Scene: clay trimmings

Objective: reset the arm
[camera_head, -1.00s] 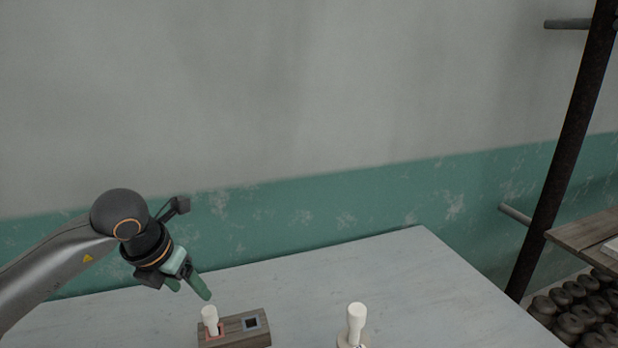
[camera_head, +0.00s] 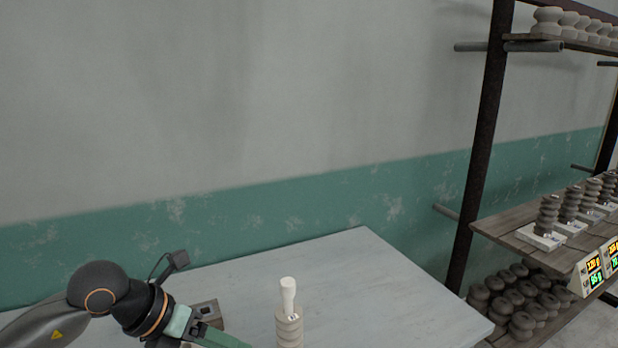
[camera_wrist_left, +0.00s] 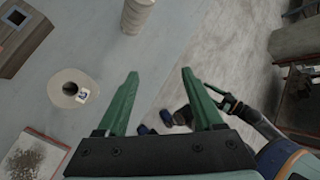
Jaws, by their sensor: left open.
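My left gripper (camera_head: 210,338) is low at the left of the head view, above the grey table (camera_head: 350,262). Its two green fingers are spread with nothing between them in the left wrist view (camera_wrist_left: 160,75). Part of another dark arm with a green finger, apparently my right gripper (camera_wrist_left: 228,102), shows at the right of that view. Its jaw opening is unclear.
A wooden block (camera_head: 206,308) with a dark square hole stands beside my left gripper. A white handle (camera_head: 288,292) stands upright on a ringed clay piece (camera_head: 288,328). Shelves (camera_head: 510,228) with clay pieces stand at the right. A tray of brown crumbs (camera_wrist_left: 38,152) lies lower left in the wrist view.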

